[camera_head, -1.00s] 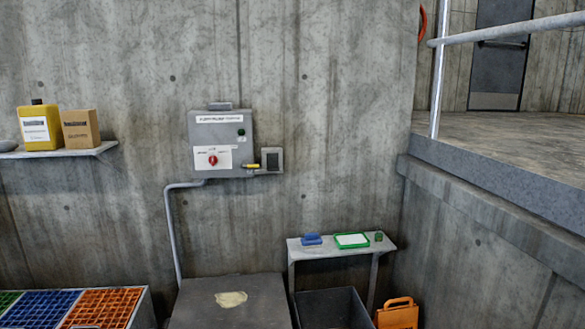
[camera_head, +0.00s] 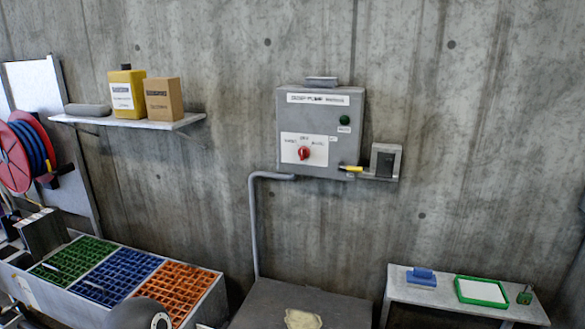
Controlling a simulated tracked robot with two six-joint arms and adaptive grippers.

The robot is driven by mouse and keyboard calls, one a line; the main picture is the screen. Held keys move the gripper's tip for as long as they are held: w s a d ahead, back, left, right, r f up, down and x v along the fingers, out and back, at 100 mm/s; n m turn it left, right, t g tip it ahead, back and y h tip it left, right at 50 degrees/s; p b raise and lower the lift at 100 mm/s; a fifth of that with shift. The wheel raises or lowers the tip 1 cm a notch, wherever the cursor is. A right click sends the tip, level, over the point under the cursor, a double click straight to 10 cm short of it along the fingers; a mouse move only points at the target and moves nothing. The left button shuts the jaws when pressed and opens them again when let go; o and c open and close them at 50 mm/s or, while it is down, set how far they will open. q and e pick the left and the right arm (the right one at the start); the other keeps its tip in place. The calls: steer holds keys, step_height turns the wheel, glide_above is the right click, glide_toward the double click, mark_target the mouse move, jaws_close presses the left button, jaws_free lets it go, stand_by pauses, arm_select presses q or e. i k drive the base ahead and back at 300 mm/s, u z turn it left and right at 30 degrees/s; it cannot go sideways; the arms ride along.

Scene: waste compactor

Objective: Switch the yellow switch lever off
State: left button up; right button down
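The yellow switch lever (camera_head: 350,169) sticks out sideways at the lower right of the grey control box (camera_head: 318,130) on the concrete wall. It lies roughly level, next to a small grey box (camera_head: 386,162) on the right. A red rotary knob (camera_head: 304,153) sits on a white label on the control box, with a green button (camera_head: 345,120) above and to the right. Neither gripper can be made out in view. A dark rounded part at the bottom left seems to be mine.
Below the box is a grey surface (camera_head: 262,309) with a pale patch. A bin with green, blue and orange grids (camera_head: 206,303) stands at left. A shelf (camera_head: 185,121) holds a yellow jug and carton. A small table (camera_head: 415,296) stands at right. A hose reel (camera_head: 22,158) is far left.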

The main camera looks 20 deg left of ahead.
mark_target(341, 166)
steer(key=u, duration=0.3)
steer(key=i, duration=0.8)
steer(key=u, duration=0.55)
steer(key=k, duration=0.85)
steer(key=u, duration=0.2)
steer(key=i, duration=0.85)
steer(key=z, duration=0.1)
